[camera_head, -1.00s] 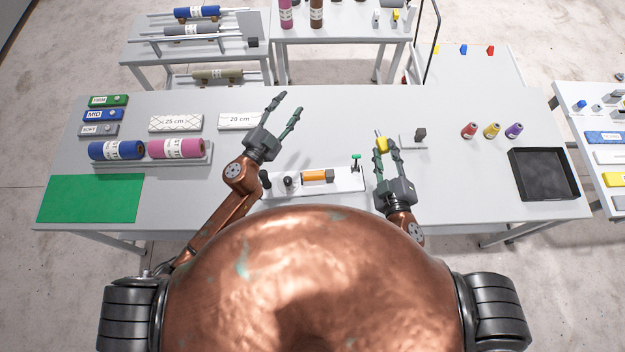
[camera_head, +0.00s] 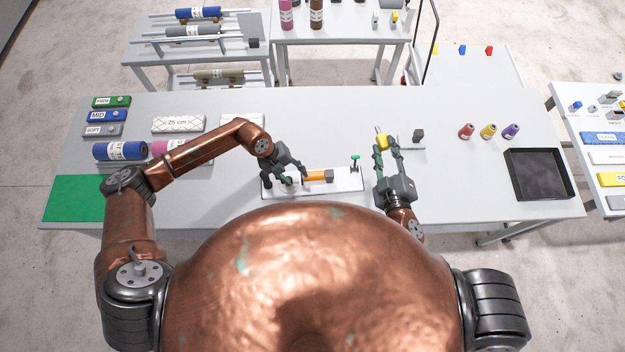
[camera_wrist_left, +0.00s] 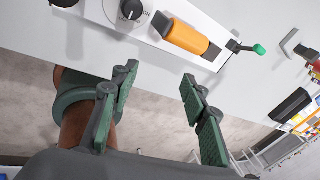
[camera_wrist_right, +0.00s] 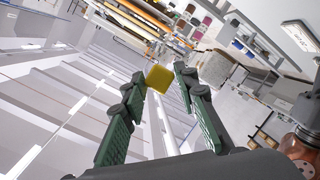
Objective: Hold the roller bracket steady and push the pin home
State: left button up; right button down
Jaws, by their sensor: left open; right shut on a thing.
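A white base plate (camera_head: 343,184) lies near the table's front edge. It carries an orange cylinder (camera_head: 314,176) with a dark grey end block (camera_head: 329,175) and a green-handled lever (camera_head: 355,162); I cannot tell which part is the roller bracket. In the left wrist view the orange cylinder (camera_wrist_left: 186,37) lies beyond the fingertips, beside a black knob (camera_wrist_left: 132,9). My left gripper (camera_head: 286,181) is open and empty over the plate's left part, partly hiding it. My right gripper (camera_head: 384,144) is shut on a yellow piece (camera_wrist_right: 159,78), perhaps the pin, right of the plate.
A small grey stand with a dark block (camera_head: 418,135) is just right of my right gripper. Red, yellow and purple spools (camera_head: 488,131) and a black tray (camera_head: 540,173) are further right. Blue and pink rolls (camera_head: 120,151) and a green mat (camera_head: 75,198) are on the left.

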aim_at(267, 182)
pick_arm(q)
jog(key=w+a+y, duration=0.1)
jog(key=a, duration=0.2)
jog(key=w+a+y, duration=0.1)
jog(key=a, duration=0.3)
jog(key=w+a+y, duration=0.1)
jog(key=a+y, duration=0.1)
jog(key=a, duration=0.2)
jog(key=shift+w+a+f, duration=0.15)
jog(key=shift+w+f, duration=0.05)
jog(key=shift+f, duration=0.2)
jog(key=shift+a+f, duration=0.15)
jog(key=shift+a, duration=0.05)
jog(key=shift+f, duration=0.25)
notch_tip(267, 182, down, 11)
jog(key=b, duration=0.6)
jog(key=shift+f, duration=0.1)
jog(key=shift+c, duration=0.5)
grip_shut()
jog(key=shift+s+f, duration=0.15)
jog(key=shift+f, duration=0.05)
dwell(0.7)
